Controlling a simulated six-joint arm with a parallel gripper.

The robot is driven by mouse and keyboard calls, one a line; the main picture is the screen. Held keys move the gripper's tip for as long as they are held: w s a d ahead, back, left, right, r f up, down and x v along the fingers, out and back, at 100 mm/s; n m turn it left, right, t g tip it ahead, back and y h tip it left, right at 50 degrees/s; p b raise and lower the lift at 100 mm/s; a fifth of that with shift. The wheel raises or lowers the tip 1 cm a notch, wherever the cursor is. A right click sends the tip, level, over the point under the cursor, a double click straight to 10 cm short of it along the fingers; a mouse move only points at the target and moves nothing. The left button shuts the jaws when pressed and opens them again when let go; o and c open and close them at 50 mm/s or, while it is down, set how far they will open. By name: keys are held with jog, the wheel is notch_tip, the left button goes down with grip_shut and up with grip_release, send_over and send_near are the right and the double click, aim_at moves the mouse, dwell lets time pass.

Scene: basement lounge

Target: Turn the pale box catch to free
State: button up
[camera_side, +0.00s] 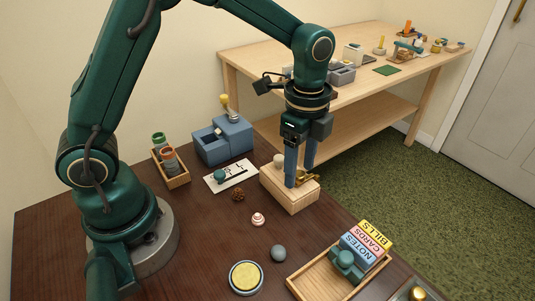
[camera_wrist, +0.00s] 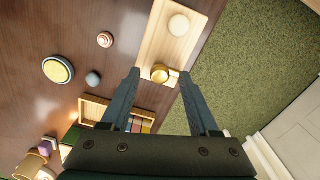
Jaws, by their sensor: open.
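The pale wooden box (camera_side: 291,196) sits near the table's far right edge. Its brass catch (camera_side: 307,178) is on the top, toward the right end, and a pale round knob (camera_side: 279,160) is at the other end. In the wrist view the catch (camera_wrist: 160,74) shows as a round brass piece on the box (camera_wrist: 151,46), with a small part reaching right. My gripper (camera_side: 298,180) points down over the box, its two blue fingers open. In the wrist view my gripper (camera_wrist: 158,74) has its fingertips on either side of the catch. Whether they touch it I cannot tell.
A tray with labelled card blocks (camera_side: 318,275) stands front right. A grey ball (camera_side: 278,253), a round yellow-topped tin (camera_side: 246,278) and a small pink-white piece (camera_side: 258,219) lie in front. A white card (camera_side: 240,172) and a blue container (camera_side: 213,146) stand behind left.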

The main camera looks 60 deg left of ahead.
jog(key=shift+f, duration=0.1)
jog(key=shift+c, duration=0.3)
grip_shut()
jog(key=shift+n, duration=0.3)
jog(key=n, duration=0.3)
jog(key=shift+n, duration=0.4)
jog(key=n, duration=1.3)
jog(key=shift+n, duration=0.4)
